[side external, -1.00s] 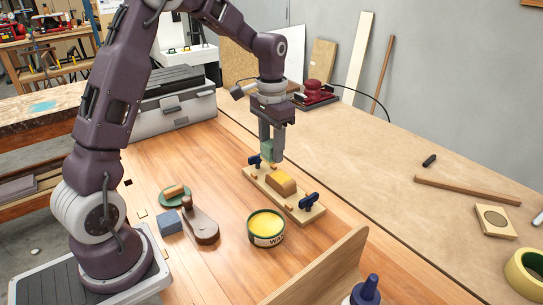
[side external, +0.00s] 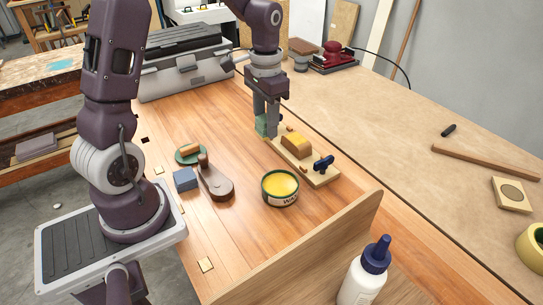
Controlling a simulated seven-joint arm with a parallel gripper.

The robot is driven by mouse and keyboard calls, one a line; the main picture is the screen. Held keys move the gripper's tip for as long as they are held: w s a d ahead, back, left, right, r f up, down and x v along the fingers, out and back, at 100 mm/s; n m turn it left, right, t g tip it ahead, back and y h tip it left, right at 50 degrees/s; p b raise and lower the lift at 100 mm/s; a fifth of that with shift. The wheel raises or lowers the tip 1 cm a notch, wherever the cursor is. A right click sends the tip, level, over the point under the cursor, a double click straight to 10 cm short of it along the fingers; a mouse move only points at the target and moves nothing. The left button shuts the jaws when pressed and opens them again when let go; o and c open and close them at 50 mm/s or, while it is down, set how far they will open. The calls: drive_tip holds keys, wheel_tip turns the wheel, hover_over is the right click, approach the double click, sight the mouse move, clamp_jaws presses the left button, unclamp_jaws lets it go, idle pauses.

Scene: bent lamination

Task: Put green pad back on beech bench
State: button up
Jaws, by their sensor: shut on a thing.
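My gripper (side external: 266,121) points down and is shut on the green pad (side external: 261,126). The pad shows as a small green block at the fingertips, partly covered by the fingers. It is at the far left end of the pale clamping board (side external: 318,178), low over the beech bench (side external: 235,245). I cannot tell whether the pad touches the bench top. A curved yellow-brown block (side external: 296,143) sits on the board. One blue clamp (side external: 323,164) shows at the board's near end; the far end is mostly hidden behind my gripper.
A yellow wax tin (side external: 280,188), a brown wooden tool (side external: 216,184), a blue-grey block (side external: 185,179) and a green disc with a tan block (side external: 189,153) stand left of the board. A grey toolbox (side external: 187,72) is behind. A glue bottle (side external: 365,275) stands in front.

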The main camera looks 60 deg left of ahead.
sight(263, 124)
drive_tip(key=f, duration=0.7)
drive_tip(key=s+f, duration=0.1)
drive_tip(key=f, duration=0.2)
drive_tip(key=shift+f, duration=0.2)
drive_tip(key=o, duration=1.3)
drive_tip(key=shift+f, duration=0.15)
wheel_tip(263, 124, up, 12)
drive_tip(key=shift+f, duration=0.2)
drive_tip(key=r, duration=0.1)
drive_tip(key=d+r, duration=0.1)
drive_tip(key=s+r, duration=0.1)
drive_tip(key=shift+d, duration=0.3)
drive_tip(key=s+d+r+t, duration=0.2)
drive_tip(key=s+d+r, duration=0.1)
drive_tip(key=s, duration=0.2)
drive_tip(key=s+d+r+t, duration=0.1)
drive_tip(key=s+d+r, duration=0.2)
drive_tip(key=s, duration=0.3)
drive_tip(key=s+d+r+t, duration=0.2)
drive_tip(key=s+d+r, duration=0.1)
drive_tip(key=s+d, duration=0.1)
drive_tip(key=shift+s+d+r+t, duration=0.1)
drive_tip(key=shift+s+r+t, duration=0.05)
drive_tip(key=shift+s, duration=0.25)
drive_tip(key=shift+s+d+r+t, duration=0.1)
drive_tip(key=shift+s+t, duration=0.05)
drive_tip(key=shift+s, duration=0.2)
